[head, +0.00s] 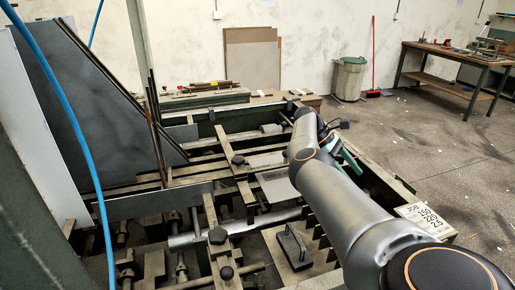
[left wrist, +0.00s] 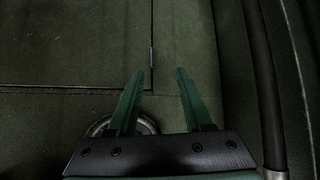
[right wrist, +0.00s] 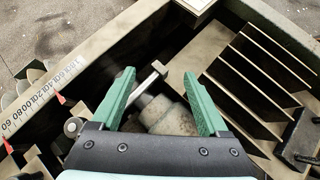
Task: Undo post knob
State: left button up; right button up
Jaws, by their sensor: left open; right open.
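I cannot tell which is the post knob. My right gripper (head: 345,158) is over the feeder's right side, partly hidden by my arm. In the right wrist view its green fingers (right wrist: 158,74) are open, with a grey cylindrical part (right wrist: 166,116) and a metal bar end showing between and beyond them. My left gripper (left wrist: 160,74) is open and empty, facing a dark green panel (left wrist: 75,45).
The feeder's frame carries a scale (right wrist: 45,93) and a number plate (head: 426,219). Upright plates (right wrist: 262,70) stand beside the right gripper. A black-handled block (head: 292,247) lies in front. A blue hose (head: 72,110) hangs at left. The floor at right is mostly clear.

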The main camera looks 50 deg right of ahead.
jog(key=w+a+r+n+t+y+p, duration=0.1)
jog(key=w+a+r+t, duration=0.3)
jog(key=w, duration=0.4)
jog(key=w+a+r+n+t, duration=0.1)
jog(key=w+a+r+t, duration=0.15)
jog(key=w+a, duration=0.5)
jog(key=n+t+y, duration=0.1)
jog(key=t, duration=0.2)
send_near(238, 158)
notch_tip(238, 158, down, 8)
jog(key=shift+d+f+p, duration=0.15)
jog(key=shift+f+p, duration=0.05)
jog(key=shift+p, duration=0.15)
grip_shut()
